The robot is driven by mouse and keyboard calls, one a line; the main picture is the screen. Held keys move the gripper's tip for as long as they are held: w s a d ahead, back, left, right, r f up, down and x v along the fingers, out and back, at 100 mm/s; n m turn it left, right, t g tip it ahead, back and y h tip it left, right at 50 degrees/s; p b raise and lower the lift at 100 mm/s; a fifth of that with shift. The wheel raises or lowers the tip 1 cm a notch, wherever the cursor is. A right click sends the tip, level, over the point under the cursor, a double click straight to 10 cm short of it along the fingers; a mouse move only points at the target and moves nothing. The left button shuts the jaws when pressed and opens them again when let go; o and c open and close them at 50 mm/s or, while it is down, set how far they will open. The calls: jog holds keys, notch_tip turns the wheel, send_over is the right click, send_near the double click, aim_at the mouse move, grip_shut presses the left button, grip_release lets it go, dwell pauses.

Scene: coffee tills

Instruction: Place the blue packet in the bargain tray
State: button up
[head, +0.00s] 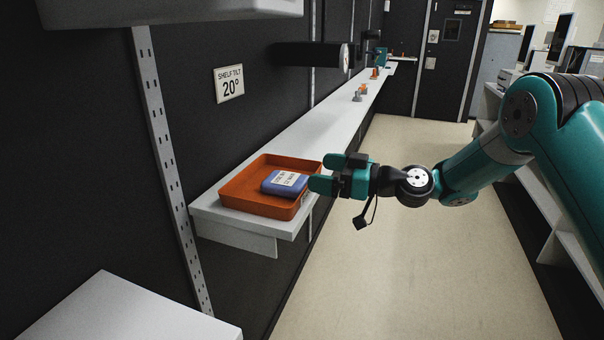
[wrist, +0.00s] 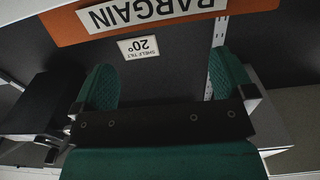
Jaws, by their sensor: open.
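The blue packet (head: 284,183) with a white label lies in the orange tray (head: 243,200), in its right half. The tray sits on the near end of the long white shelf. In the wrist view the tray's orange wall (wrist: 65,28) carries a sign reading BARGAIN (wrist: 150,10). My gripper (head: 320,173) is open and empty at the tray's right side, close to the packet. Its two green fingers (wrist: 163,82) are spread in the wrist view with nothing between them. The packet does not show in the wrist view.
A sign reading SHELF TILT 20° (head: 229,83) hangs on the dark wall behind the tray. Small items (head: 358,93) stand farther along the white shelf (head: 325,120). A dark cylinder (head: 312,54) juts from the wall above. The floor aisle (head: 420,250) is clear.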

jog(key=s+r+m+g+h, duration=0.1)
jog(key=s+r+g+h, duration=0.15)
jog(key=s, duration=0.65)
jog(key=s+r+g+h, duration=0.2)
jog(key=s+h, duration=0.2)
jog(key=s, duration=0.5)
jog(key=s+d+f+m+g+h, duration=0.1)
jog(key=s+d+m+h, duration=0.2)
jog(key=s, duration=0.6)
jog(key=s+d+f+m+h, duration=0.1)
jog(key=s+d+m+h, duration=0.2)
jog(key=s+d, duration=0.4)
jog(key=shift+s+g+b, duration=0.3)
jog(key=shift+s+g, duration=0.05)
jog(key=shift+s, duration=0.7)
